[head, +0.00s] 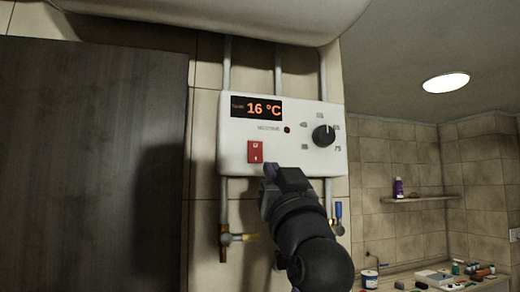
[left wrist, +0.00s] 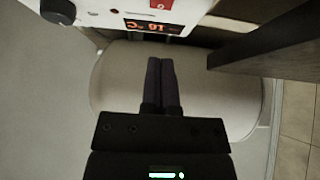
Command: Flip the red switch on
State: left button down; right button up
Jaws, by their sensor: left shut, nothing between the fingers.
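The red switch (head: 255,152) is a small upright rocker on the lower left of a white wall control unit (head: 227,150). Part of the switch also shows at the top edge of the left wrist view (left wrist: 160,4). My left gripper (head: 270,170) is shut and empty, just below and to the right of the switch in the head view. Whether it touches the unit cannot be told. In the left wrist view its closed fingers (left wrist: 160,62) point toward the unit. My right gripper is not in view.
The unit has a 16 °C display (head: 256,107) and a black knob (head: 323,135). A dark panel (head: 90,150) stands left, and a rounded tank (head: 200,18) hangs above.

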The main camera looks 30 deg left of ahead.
aim_at(255, 154)
pick_arm(q)
jog(key=w+a+p, duration=0.1)
jog(key=w+a+r+p, duration=0.1)
jog(key=w+a, duration=0.1)
jog(key=w+a+r+p, duration=0.1)
jog(key=a+p, duration=0.1)
jog(key=shift+w+r, duration=0.15)
jog(key=shift+w+a, duration=0.2)
jog(key=shift+a, duration=0.1)
jog(key=shift+d+f, duration=0.1)
jog(key=shift+f, duration=0.1)
